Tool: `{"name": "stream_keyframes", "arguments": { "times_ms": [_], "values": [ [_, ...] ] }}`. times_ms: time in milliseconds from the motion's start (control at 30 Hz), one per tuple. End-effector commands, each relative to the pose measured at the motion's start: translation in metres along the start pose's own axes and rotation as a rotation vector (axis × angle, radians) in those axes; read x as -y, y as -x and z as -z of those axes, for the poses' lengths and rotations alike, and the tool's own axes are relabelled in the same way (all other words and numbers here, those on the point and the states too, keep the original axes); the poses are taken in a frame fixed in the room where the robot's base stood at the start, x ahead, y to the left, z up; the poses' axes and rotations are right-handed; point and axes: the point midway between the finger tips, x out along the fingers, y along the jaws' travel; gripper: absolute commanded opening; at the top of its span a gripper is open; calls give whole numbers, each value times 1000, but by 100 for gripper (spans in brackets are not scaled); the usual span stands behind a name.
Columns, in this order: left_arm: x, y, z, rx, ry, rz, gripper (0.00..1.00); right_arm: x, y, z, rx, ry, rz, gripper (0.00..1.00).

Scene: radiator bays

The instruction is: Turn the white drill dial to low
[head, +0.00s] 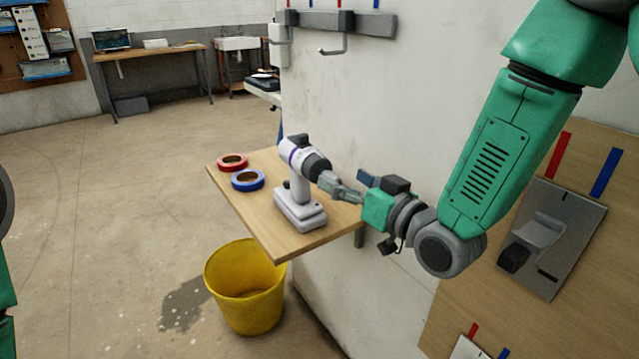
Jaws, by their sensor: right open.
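A white drill (299,185) with a dark front end and a purple band stands upright on a wooden wall shelf (262,222). Its dial cannot be told apart clearly at this size, and its setting cannot be read. My right gripper (330,184) is at the right side of the drill, with its open fingers close to the dark front end. Whether the fingers touch the drill cannot be told. At the left edge only a bit of my left arm shows; the left gripper is not in view.
A red tape roll (232,161) and a blue tape roll (247,181) lie on the shelf left of the drill. A yellow bucket (246,290) stands on the floor below. A panel with a grey lever (537,240) is at the right. The floor at left is clear.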

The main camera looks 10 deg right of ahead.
Motion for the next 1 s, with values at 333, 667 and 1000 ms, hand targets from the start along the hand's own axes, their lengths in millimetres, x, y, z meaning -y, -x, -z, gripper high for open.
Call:
{"name": "stream_keyframes", "arguments": {
  "times_ms": [333,667,1000],
  "values": [
    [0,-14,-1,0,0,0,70,-3,-17,-12,-3,2,0,70],
    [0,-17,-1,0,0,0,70,-3,-65,-12,-3,2,-1,70],
    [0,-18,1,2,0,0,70,-2,-75,-12,-1,0,-1,70]
  ]
}}
